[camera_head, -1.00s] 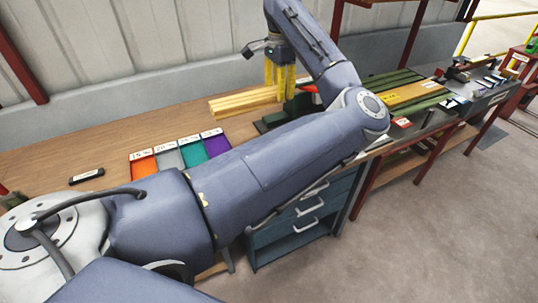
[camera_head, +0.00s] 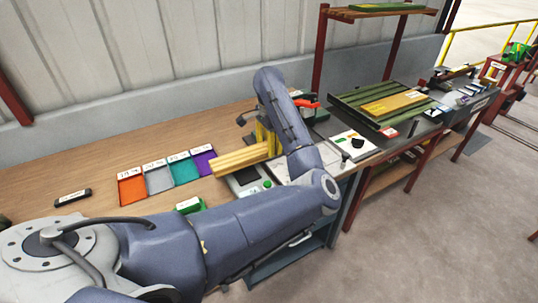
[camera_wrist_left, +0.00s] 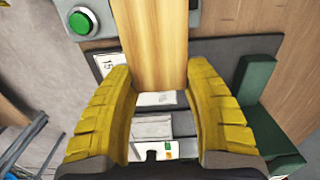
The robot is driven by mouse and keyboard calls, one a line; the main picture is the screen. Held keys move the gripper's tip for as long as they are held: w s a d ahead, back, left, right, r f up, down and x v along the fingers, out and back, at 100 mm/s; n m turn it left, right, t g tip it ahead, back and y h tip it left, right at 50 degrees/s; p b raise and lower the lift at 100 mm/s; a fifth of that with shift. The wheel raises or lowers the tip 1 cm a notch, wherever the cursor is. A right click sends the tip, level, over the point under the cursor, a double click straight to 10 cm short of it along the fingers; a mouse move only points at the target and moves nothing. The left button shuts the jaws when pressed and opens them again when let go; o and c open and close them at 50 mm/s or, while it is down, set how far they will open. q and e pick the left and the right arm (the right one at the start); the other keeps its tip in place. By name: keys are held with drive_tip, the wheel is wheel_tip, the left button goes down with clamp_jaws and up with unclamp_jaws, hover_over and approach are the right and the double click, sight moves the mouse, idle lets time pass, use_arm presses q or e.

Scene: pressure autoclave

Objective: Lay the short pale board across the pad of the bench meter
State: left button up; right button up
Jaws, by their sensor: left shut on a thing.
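My left gripper (camera_head: 262,137) has yellow fingers and is shut on the pale board (camera_head: 243,158). The board sticks out to the left of the fingers in the head view. In the left wrist view the board (camera_wrist_left: 159,45) runs up between the fingers of the left gripper (camera_wrist_left: 165,98). The bench meter (camera_head: 247,184), with a round green button, is just below and in front of the board. The button side of the meter (camera_wrist_left: 84,20) also shows in the wrist view, left of the board. The board hides part of the meter; I cannot tell whether they touch. My right gripper is out of view.
Orange, grey, teal and purple trays (camera_head: 132,189) lie left of the meter. A small green object (camera_head: 190,205) lies in front of them. A green slatted stand (camera_head: 375,108) is at the right. A dark green block (camera_wrist_left: 262,105) is beside the right finger.

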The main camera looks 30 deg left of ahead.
use_arm(q)
drive_tip(key=shift+f, duration=2)
drive_tip(key=shift+f, duration=0.1)
drive_tip(key=o, duration=1.5)
drive_tip(key=shift+c, duration=0.2)
wheel_tip(320, 180, up, 12)
drive_tip(key=shift+r, duration=0.1)
